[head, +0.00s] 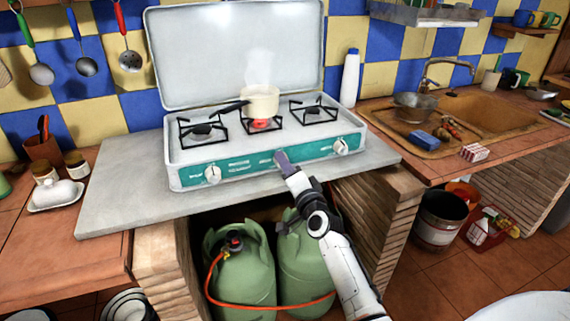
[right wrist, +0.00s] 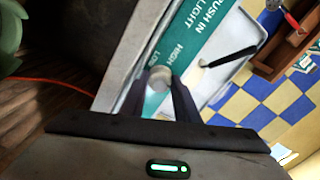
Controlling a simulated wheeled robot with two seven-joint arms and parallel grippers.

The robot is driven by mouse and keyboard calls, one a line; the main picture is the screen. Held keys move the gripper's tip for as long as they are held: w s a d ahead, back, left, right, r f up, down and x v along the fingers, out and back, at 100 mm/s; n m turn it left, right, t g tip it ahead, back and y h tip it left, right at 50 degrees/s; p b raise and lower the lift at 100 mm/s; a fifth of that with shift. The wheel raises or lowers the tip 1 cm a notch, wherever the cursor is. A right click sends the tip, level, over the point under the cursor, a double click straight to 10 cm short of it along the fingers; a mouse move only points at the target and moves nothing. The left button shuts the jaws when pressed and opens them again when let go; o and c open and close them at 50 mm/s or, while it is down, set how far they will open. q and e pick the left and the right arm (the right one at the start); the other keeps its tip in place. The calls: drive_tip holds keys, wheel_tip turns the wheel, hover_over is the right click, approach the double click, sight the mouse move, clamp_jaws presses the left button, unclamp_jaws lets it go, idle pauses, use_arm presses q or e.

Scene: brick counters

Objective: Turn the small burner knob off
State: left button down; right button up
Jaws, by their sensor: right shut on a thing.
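The camping stove (head: 240,165) with a teal front panel stands on the grey counter slab. A white left knob (head: 212,175) and right knob (head: 341,147) show on the panel. The middle burner (head: 261,125) glows red under a steaming cream pot (head: 262,101). My right gripper (head: 281,160) reaches the middle of the panel and hides the middle knob in the head view. In the right wrist view, the pale middle knob (right wrist: 158,78) sits between the fingertips, and the gripper is shut on it. Panel lettering reads HIGH, LOW and PUSH IN. My left gripper is not in view.
Green gas bottles (head: 242,268) with an orange hose stand under the slab. A white bottle (head: 350,78) stands right of the stove. A white butter dish (head: 56,195) and jars are at left. A sink (head: 490,118) is at right. The pot's dark handle points left.

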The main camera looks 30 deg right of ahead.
drive_tip(key=shift+m, duration=1.1)
drive_tip(key=o, duration=1)
drive_tip(key=shift+o, duration=0.2)
drive_tip(key=shift+f, duration=0.1)
